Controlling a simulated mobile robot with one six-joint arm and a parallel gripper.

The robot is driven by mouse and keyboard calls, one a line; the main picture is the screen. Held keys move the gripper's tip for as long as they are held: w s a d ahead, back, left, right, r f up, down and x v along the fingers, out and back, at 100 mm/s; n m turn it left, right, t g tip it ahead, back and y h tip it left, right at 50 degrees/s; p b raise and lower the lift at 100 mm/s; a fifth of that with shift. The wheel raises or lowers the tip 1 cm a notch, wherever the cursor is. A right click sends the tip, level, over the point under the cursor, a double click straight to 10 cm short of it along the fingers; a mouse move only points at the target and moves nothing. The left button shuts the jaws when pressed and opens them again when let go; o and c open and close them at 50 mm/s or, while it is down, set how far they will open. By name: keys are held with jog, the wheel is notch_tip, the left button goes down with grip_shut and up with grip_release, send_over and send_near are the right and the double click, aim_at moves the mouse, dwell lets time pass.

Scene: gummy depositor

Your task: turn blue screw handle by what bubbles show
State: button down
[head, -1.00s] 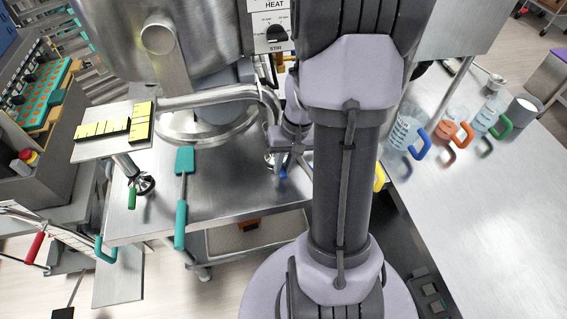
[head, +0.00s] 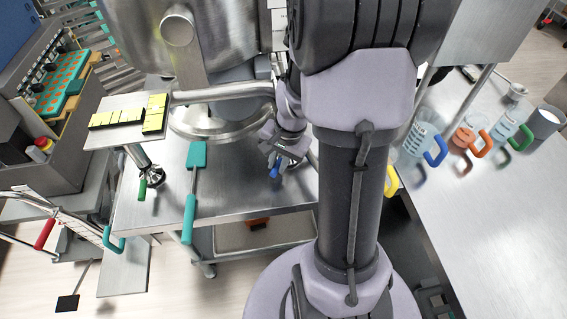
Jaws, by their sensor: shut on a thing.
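The blue screw handle (head: 275,171) is small and sits low by the steel table, left of my arm's column. My gripper (head: 274,160) is at it, shut on it, with the fingers partly hidden by my wrist. The yellow bubble levels are on a small steel plate (head: 98,137) at the left: one long level (head: 116,119) lies along the plate and another (head: 155,113) stands crosswise at its right end. The bubbles are too small to read. A green screw handle (head: 142,190) shows at a foot below the plate.
A teal spatula (head: 190,215) lies over the front edge of the steel table (head: 240,190). A large steel kettle with a pipe (head: 225,91) stands behind. Jugs with blue (head: 435,152), orange and green handles stand on the right counter. A red-handled cart (head: 45,233) is at the left.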

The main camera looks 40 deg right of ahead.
jog(key=shift+w+a+m, duration=0.1)
jog(key=shift+w+m, duration=0.3)
jog(key=shift+m, duration=0.2)
jog(key=c, duration=1.3)
grip_release()
jog(key=shift+c, duration=0.2)
jog(key=s+r+p, duration=0.1)
jog(key=r+p, duration=0.2)
jog(key=r, duration=0.5)
jog(key=s+d+r+p, duration=0.1)
jog(key=r+p, duration=0.3)
jog(key=r, duration=0.5)
jog(key=shift+s, duration=0.6)
